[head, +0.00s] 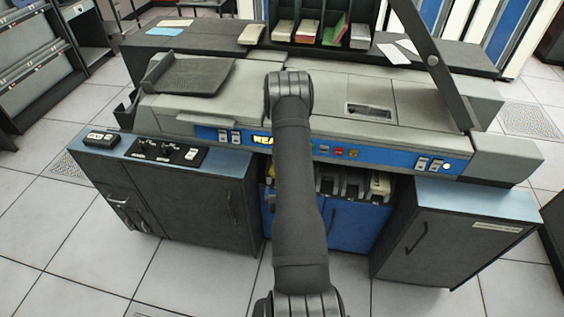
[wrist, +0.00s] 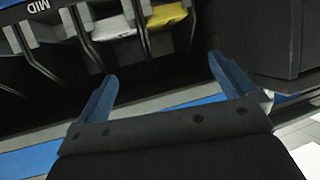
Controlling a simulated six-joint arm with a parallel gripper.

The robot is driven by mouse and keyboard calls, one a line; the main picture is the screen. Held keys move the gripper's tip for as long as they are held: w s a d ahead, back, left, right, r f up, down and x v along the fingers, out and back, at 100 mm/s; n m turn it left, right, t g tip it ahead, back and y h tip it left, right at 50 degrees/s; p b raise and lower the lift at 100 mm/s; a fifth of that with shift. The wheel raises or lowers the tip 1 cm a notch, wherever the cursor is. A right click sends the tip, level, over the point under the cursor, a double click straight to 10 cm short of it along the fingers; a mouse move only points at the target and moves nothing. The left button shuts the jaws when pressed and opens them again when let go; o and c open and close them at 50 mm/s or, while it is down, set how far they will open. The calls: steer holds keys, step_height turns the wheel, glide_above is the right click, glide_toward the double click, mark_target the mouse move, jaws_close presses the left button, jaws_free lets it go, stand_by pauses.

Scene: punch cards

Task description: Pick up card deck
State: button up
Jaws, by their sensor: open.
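In the wrist view, a yellow card deck (wrist: 166,15) and a white card deck (wrist: 108,22) lie side by side in dark stacker pockets at the top. Which deck is meant I cannot tell. My gripper (wrist: 163,68) has two blue fingers, spread apart with nothing between them. It is apart from the decks, with the fingers pointing toward the pockets. My arm covers the left part of that row, and my gripper is hidden there.
The machine's blue button panel (head: 345,151) overhangs the pockets. A dark cabinet (head: 445,235) stands on the right and another (head: 205,200) on the left. A rack with several decks (head: 333,30) stands at the back. Metal dividers (wrist: 143,35) separate the pockets.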

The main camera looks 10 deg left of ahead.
steer(key=shift+s+d+r, duration=0.1)
steer(key=shift+s+r, duration=0.15)
steer(key=shift+s, duration=0.25)
steer(key=shift+c, duration=0.4)
steer(key=c, duration=1.1)
